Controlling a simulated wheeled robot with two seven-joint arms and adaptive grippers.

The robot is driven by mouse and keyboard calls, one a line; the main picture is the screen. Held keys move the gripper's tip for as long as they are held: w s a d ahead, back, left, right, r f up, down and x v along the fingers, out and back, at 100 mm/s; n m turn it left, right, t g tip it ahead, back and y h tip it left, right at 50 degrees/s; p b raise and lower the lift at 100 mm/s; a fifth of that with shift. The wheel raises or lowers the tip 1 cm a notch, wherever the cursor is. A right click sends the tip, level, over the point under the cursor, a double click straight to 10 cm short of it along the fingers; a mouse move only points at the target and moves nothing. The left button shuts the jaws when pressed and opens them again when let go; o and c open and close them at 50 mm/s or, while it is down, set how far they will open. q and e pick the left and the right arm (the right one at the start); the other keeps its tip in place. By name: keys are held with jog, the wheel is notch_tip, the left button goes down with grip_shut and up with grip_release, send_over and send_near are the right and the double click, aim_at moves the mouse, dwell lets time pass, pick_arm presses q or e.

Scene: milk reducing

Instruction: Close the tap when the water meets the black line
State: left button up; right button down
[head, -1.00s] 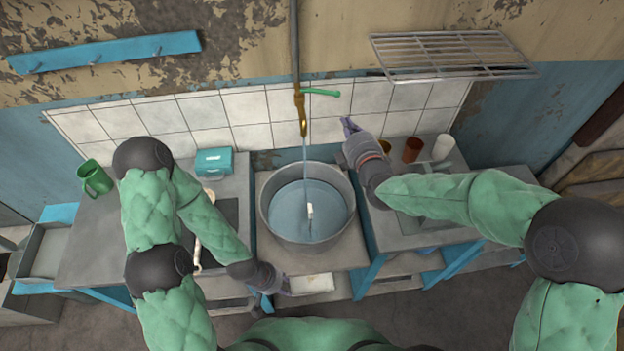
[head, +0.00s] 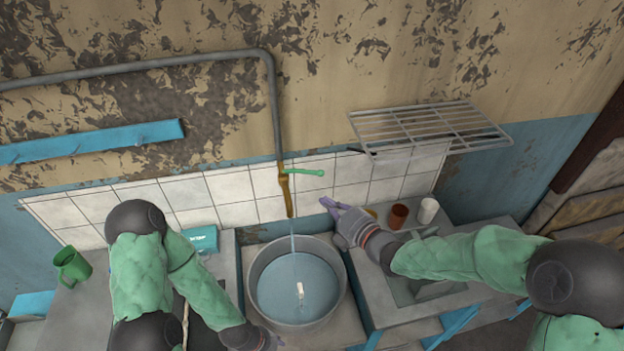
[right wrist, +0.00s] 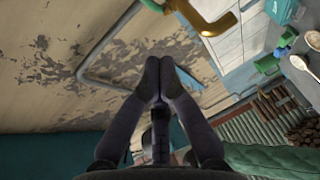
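The brass tap (head: 287,190) has a green lever handle (head: 304,172) pointing right. A thin stream of water (head: 292,240) runs from it into the round metal pot (head: 340,270). The water (head: 280,287) sits below the rim; a small white upright piece (head: 300,291) shows in it. I cannot make out the black line. My right gripper (head: 331,205) is right of the spout and below the handle, apart from both. In the right wrist view its fingertips (right wrist: 160,72) are together and empty, with the tap (right wrist: 218,25) above them. My left gripper (head: 270,341) is low, left of the pot; its fingers are unclear.
A wire rack (head: 430,128) juts from the wall above right. A brown cup (head: 398,216) and white cup (head: 428,210) stand on the right counter. A green mug (head: 70,266) and teal box (head: 202,240) are on the left. A pipe (head: 271,90) runs down to the tap.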

aim_at(317, 173)
jog(key=w+a+f+p, duration=0.1)
jog(key=w+a, duration=0.3)
jog(key=w, duration=0.6)
jog(key=shift+w+a+f, duration=0.15)
jog(key=shift+w+f, duration=0.05)
jog(key=shift+f, duration=0.25)
jog(key=shift+w+d+b, duration=0.35)
jog(key=shift+w+b, duration=0.55)
jog(key=shift+b, duration=0.75)
jog(key=shift+w+d+b, duration=0.35)
jog(key=shift+w+b, duration=0.5)
jog(key=shift+b, duration=0.8)
